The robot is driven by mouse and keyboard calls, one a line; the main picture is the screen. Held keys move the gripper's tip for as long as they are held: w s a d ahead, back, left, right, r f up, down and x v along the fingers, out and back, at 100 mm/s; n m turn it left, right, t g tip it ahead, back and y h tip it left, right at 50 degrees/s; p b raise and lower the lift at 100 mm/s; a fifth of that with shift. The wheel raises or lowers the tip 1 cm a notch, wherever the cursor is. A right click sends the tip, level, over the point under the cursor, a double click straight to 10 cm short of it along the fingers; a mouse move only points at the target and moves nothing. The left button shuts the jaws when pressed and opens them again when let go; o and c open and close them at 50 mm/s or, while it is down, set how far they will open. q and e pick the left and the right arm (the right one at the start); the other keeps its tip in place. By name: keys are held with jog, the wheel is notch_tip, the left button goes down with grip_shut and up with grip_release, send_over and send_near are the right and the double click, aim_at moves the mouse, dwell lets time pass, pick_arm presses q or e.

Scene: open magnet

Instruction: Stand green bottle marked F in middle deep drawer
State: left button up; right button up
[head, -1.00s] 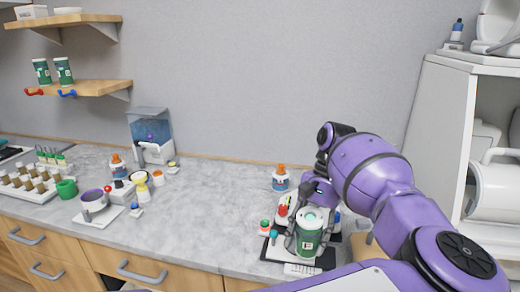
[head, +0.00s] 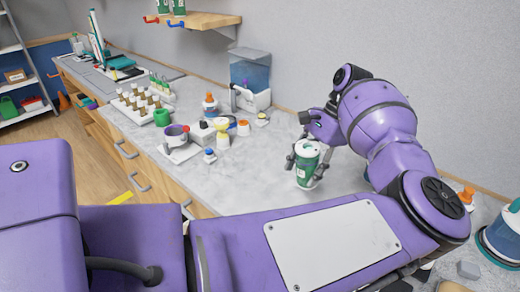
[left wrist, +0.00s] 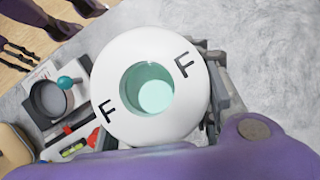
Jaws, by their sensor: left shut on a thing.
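The green bottle (head: 307,163) has a white top. In the left wrist view its white ring-shaped top (left wrist: 112,78) bears two black F marks around a pale green opening. My left gripper (head: 306,168) is shut around the bottle's side and holds it upright over the counter. I cannot tell how far its base is above the surface. The wooden drawer fronts (head: 165,192) with grey handles run along the counter's front and look shut. My own arm hides part of them, and I cannot tell which is the middle deep drawer.
The grey counter (head: 255,185) is clear left of the bottle. Further left stand a purple-rimmed bowl (head: 175,135), an orange-capped bottle (head: 210,104), a blue tank (head: 250,72) and a vial rack (head: 143,103). A wooden shelf (head: 205,20) hangs above.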

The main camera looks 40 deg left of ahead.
pick_arm(q)
jog(key=w+a+r+m+t+y+b, duration=0.25)
jog(key=a+m, duration=0.65)
jog(key=a, duration=0.5)
jog(key=w+a+r+m+t+y+b, duration=0.1)
jog(key=w+a+m+t+b, duration=0.2)
jog(key=a+m, duration=0.85)
jog(key=w+d+f, duration=0.2)
jog(key=d+f, duration=0.1)
jog(key=w+d+f+n+p, duration=0.1)
jog(key=w+d+f, duration=0.1)
jog(key=d+f, duration=0.1)
jog(key=w+d+f+n+t+p, duration=0.1)
jog(key=d+f, duration=0.2)
jog(key=shift+w+d+f, duration=0.1)
jog(key=shift+w+d, duration=0.3)
jog(key=f, duration=0.3)
jog(key=shift+w+d+f, duration=0.1)
jog(key=shift+d+f, duration=0.05)
jog(key=shift+d, duration=0.05)
jog(key=shift+f, duration=0.1)
pick_arm(e)
jog(key=f, duration=0.2)
jog(key=shift+w+d+f, duration=0.1)
jog(key=shift+d+f, duration=0.3)
pick_arm(q)
jog(key=shift+f, duration=0.1)
